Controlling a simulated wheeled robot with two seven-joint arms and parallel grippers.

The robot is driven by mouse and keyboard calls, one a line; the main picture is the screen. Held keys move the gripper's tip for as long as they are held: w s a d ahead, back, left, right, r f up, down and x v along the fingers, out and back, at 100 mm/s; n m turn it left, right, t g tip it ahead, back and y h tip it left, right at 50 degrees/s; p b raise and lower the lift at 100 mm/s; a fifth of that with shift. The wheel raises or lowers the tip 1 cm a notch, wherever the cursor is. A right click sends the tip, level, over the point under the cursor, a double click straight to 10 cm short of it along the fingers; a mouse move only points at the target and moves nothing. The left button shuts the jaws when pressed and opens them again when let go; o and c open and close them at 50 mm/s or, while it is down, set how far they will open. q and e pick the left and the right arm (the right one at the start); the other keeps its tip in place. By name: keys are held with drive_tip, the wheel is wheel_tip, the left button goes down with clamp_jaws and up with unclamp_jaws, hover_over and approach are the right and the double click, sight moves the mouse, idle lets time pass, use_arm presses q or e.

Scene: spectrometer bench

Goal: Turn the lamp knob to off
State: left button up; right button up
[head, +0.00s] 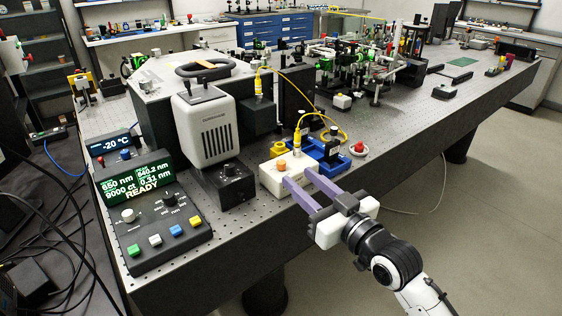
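A white vented housing (205,125), which looks like a lamp housing, stands upright behind the control panel. A black box (231,184) with a dark knob (230,168) on top sits at its lower right. A low white box (267,184) with an orange knob (282,165) sits further right, near the bench's front edge. I cannot tell for sure which knob is the lamp knob, nor read its setting. My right gripper (297,176) is open, its two purple fingers apart, with tips at the white box, just right of and below the orange knob. Contact is unclear. My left gripper is out of view.
A control panel (190,224) with coloured buttons and a lit READY display (135,183) is at the left. A blue mount (322,153), a yellow fibre cable (342,134) and a red button (359,147) are close to my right gripper. The bench's right part has clear room.

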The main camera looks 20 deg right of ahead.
sight(284, 166)
drive_tip(key=x, duration=0.8)
drive_tip(key=shift+w+a+f, duration=0.1)
drive_tip(key=shift+w+a, duration=0.05)
drive_tip(key=shift+w, duration=0.2)
clamp_jaws()
